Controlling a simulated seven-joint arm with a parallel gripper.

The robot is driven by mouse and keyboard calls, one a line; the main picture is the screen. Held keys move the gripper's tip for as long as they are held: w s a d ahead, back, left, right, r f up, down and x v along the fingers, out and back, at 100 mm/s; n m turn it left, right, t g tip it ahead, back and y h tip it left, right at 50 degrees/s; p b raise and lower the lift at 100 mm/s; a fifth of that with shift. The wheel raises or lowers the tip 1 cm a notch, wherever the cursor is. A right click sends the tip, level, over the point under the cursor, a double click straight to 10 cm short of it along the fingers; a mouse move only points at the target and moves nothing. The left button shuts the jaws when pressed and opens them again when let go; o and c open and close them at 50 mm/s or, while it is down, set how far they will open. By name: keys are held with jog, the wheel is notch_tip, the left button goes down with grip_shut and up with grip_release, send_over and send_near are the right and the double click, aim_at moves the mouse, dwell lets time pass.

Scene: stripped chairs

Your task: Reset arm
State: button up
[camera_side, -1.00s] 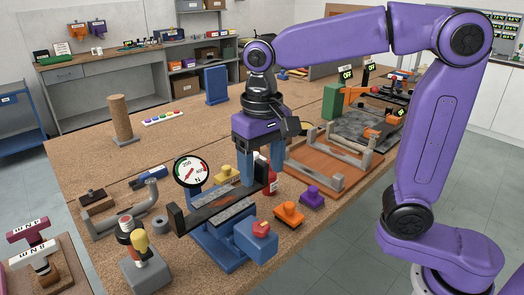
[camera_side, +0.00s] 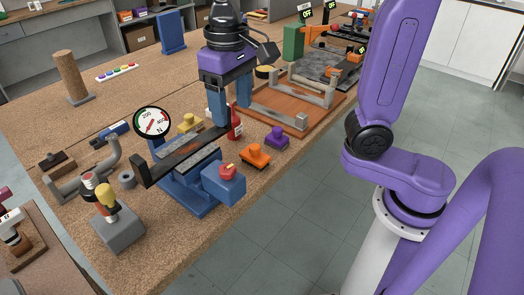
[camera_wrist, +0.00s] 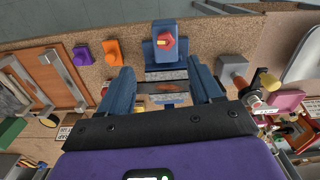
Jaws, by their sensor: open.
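My gripper (camera_side: 230,113) points down over the bench in the side view, its two blue fingers spread apart with nothing between them. In the wrist view my gripper (camera_wrist: 160,68) shows its fingers wide apart above a blue fixture (camera_wrist: 165,31) with a red knob. In the side view the blue fixture (camera_side: 223,188) has a dark bar with a rusty patch (camera_side: 187,151) along its top. My fingers are near the bar's far end; I cannot tell the exact gap. A round gauge (camera_side: 152,122) marked N stands beside the fixture.
A red bottle (camera_side: 236,128), an orange block (camera_side: 255,157) and a purple block (camera_side: 276,138) stand close right of the fixture. A yellow block (camera_side: 189,123) is behind it. A wooden tray with metal bars (camera_side: 280,112) lies further right.

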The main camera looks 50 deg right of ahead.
jog(key=s+d+f+n, duration=0.5)
jog(key=s, duration=0.4)
jog(key=s+d+f+n, duration=0.5)
jog(key=s+d+n, duration=0.1)
jog(key=s, duration=0.3)
jog(key=shift+d+f, duration=0.3)
jog(key=shift+w, duration=0.1)
jog(key=m+g+y, duration=0.4)
jog(key=m+y, duration=1.4)
jog(key=m, duration=1)
send_near(227, 168)
jog(key=x, duration=1)
jog(key=shift+f, duration=0.1)
